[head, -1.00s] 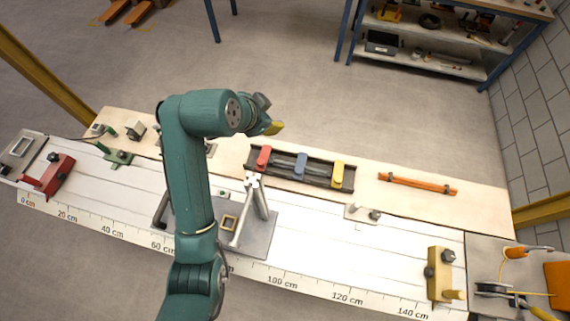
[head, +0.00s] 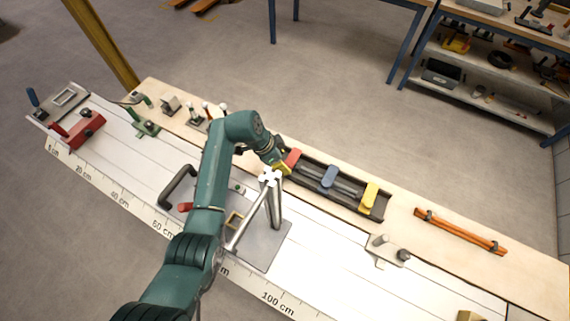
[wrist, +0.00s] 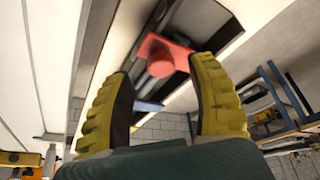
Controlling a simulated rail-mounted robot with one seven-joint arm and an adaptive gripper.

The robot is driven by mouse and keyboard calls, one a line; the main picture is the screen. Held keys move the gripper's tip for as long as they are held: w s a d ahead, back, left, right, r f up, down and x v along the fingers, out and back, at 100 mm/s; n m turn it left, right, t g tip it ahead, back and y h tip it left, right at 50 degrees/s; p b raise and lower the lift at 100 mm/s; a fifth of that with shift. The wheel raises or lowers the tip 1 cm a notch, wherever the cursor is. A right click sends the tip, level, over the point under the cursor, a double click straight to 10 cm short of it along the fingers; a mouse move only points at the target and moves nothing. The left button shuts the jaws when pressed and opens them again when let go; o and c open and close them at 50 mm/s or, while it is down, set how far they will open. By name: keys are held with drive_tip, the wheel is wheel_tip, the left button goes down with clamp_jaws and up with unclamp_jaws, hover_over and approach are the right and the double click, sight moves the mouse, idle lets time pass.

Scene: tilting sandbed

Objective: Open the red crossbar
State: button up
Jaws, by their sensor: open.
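The red crossbar (head: 293,158) lies across the left end of a long dark frame (head: 345,200) on the bench. In the wrist view the red crossbar (wrist: 163,60) shows as a plate with a round knob, ahead of and between my fingertips. My gripper (head: 280,168) is close beside it in the head view and partly covers its near end. In the wrist view my gripper (wrist: 161,70) has its two yellow fingers wide apart, with nothing held. I cannot tell whether a finger touches the crossbar.
A blue crossbar (head: 329,176) and a yellow crossbar (head: 369,195) sit farther right on the frame. A metal stand (head: 275,205) rises right in front of my gripper. An orange bar (head: 460,232) lies to the right. White bench boards right of the stand are mostly clear.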

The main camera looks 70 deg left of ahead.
sight(291, 159)
drive_tip(key=shift+x, duration=1.25)
clamp_jaws()
